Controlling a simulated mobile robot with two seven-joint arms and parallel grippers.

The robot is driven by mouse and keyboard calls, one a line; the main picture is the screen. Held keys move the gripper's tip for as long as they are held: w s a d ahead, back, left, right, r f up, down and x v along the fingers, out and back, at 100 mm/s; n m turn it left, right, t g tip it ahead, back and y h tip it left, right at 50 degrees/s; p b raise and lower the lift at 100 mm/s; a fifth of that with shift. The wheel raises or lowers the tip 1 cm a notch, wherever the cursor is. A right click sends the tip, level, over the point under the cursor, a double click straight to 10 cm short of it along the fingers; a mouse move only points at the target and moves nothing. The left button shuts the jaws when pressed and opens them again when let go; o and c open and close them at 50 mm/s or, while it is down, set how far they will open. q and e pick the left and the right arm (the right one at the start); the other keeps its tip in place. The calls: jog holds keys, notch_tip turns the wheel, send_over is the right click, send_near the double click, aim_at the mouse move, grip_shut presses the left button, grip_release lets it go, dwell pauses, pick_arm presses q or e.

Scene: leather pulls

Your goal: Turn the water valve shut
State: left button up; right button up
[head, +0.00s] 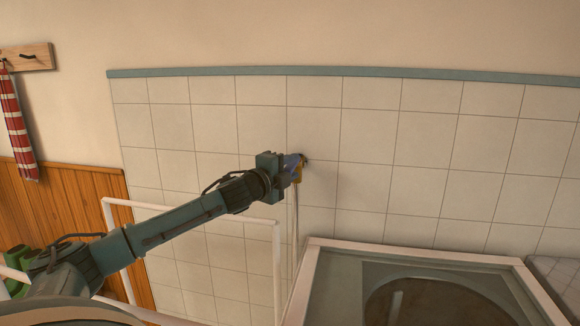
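The water valve (298,173) is on the white tiled wall, near the middle of the head view. It is small, with a yellowish body, a blue part and a dark fitting at the wall. A thin pale hose or pipe hangs down below it. My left gripper (287,170) is right at the valve and covers its left side. The fingers are small and overlap the valve, so I cannot tell whether they are shut on it. My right gripper is not in view.
A white-framed, glass-topped appliance (410,246) stands below and right of the valve. A white tubular rack (277,262) stands below my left arm. A red striped towel (15,125) hangs from a wooden peg rail (28,58) at the left. The tiled wall right of the valve is bare.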

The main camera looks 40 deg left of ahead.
pick_arm(q)
jog(key=shift+c, duration=0.5)
grip_shut()
